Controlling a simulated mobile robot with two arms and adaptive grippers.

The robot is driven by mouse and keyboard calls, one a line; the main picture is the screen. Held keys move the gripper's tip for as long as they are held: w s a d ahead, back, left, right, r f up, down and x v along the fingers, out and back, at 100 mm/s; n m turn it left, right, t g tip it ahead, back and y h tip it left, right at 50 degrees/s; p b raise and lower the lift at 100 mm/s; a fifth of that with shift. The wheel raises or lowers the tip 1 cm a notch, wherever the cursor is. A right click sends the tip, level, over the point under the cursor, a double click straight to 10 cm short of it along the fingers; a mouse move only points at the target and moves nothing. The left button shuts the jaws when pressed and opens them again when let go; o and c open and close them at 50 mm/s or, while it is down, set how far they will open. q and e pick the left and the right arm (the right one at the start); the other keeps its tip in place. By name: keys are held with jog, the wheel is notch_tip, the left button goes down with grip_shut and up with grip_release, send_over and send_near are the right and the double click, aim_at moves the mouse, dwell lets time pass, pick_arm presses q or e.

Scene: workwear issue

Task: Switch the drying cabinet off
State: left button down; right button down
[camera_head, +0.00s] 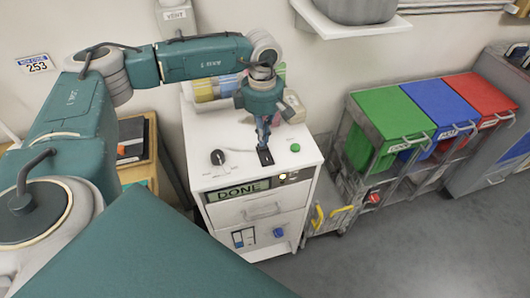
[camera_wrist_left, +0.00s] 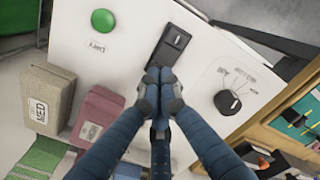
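The white drying cabinet (camera_head: 205,178) stands in the middle of the head view, and its display (camera_head: 238,190) reads DONE. A small yellow lamp (camera_head: 283,177) glows beside the display. A black rocker switch (camera_head: 265,157) sits on the cabinet top between a black dial (camera_head: 218,157) and a green button (camera_head: 295,147). My left gripper (camera_head: 263,146) points down at the switch. In the left wrist view, its blue fingertips (camera_wrist_left: 159,75) are together with nothing between them, at one end of the switch (camera_wrist_left: 172,45). I cannot tell whether they touch it. My right gripper is out of view.
Labelled cloth stacks (camera_wrist_left: 48,98) lie along the back of the cabinet top. Green (camera_head: 393,118), blue (camera_head: 438,103) and red (camera_head: 480,95) bins stand to the right. A wall shelf (camera_head: 350,27) hangs above. A wooden stand (camera_head: 140,168) is close on the left.

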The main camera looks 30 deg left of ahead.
pick_arm(q)
jog(key=shift+f+b, duration=0.7)
jog(key=shift+f, duration=0.25)
jog(key=shift+r, duration=0.1)
jog(key=shift+r+p, duration=2.1)
jog(key=shift+r, duration=1.4)
